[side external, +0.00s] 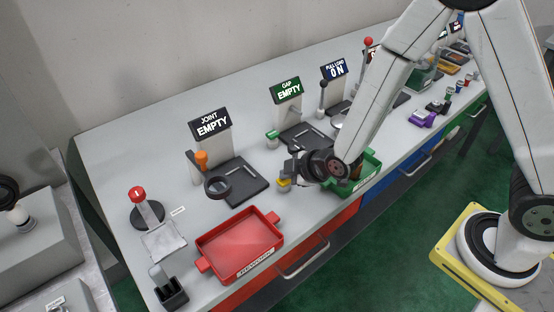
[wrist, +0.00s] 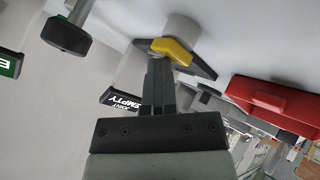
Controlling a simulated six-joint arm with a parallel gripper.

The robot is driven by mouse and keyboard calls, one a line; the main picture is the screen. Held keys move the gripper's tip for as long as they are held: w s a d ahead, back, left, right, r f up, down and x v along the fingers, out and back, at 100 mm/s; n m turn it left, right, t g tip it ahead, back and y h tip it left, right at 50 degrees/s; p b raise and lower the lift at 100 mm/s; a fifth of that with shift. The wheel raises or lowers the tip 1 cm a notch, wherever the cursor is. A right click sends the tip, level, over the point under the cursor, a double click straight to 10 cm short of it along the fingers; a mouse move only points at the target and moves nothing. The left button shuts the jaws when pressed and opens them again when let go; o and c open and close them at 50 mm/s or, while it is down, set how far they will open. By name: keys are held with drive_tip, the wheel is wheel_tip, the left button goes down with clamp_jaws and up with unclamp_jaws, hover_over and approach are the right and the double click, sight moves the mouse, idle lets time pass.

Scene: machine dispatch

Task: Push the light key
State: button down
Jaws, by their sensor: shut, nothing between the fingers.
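A small yellow key-like piece (side external: 284,183) sits on the bench beside my gripper in the side view; I take it to be the light key. In the wrist view the yellow piece (wrist: 172,50) lies over a dark pointed plate (wrist: 200,68), with a pale cylinder (wrist: 182,27) next to it. My gripper (side external: 292,178) is low over the bench, shut and empty. In the wrist view its closed fingers (wrist: 160,65) point at the yellow piece and end close to it; I cannot tell whether they touch. My wrist hides part of the area in the side view.
A red tray (side external: 278,240) lies at the front left and a green tray (side external: 372,172) just right of my wrist. Stations with a JOINT sign (side external: 210,122) and a GAP sign (side external: 286,90) stand behind. A red-topped post (side external: 137,194) stands at left.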

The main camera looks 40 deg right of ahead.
sight(289, 180)
drive_tip(key=shift+s+d, duration=0.15)
drive_tip(key=shift+s, duration=0.2)
idle(0.4)
drive_tip(key=shift+w+r, duration=0.2)
drive_tip(key=shift+r, duration=3.05)
drive_tip(key=s+d+m+g, duration=0.1)
drive_tip(key=s+d+m, duration=0.2)
drive_tip(key=s+d+m+g+h, duration=0.1)
drive_tip(key=d+m, duration=0.1)
drive_tip(key=shift+s+d+r+g, duration=0.2)
drive_tip(key=shift+s+r+g, duration=0.05)
drive_tip(key=shift+r+g, duration=0.05)
drive_tip(key=s+d+m+g+h, duration=0.1)
drive_tip(key=s+d+m+g, duration=0.2)
drive_tip(key=s+d+m, duration=0.2)
drive_tip(key=shift+s+d+r+m+g, duration=0.4)
drive_tip(key=shift+s+m, duration=0.3)
drive_tip(key=shift+s, duration=0.75)
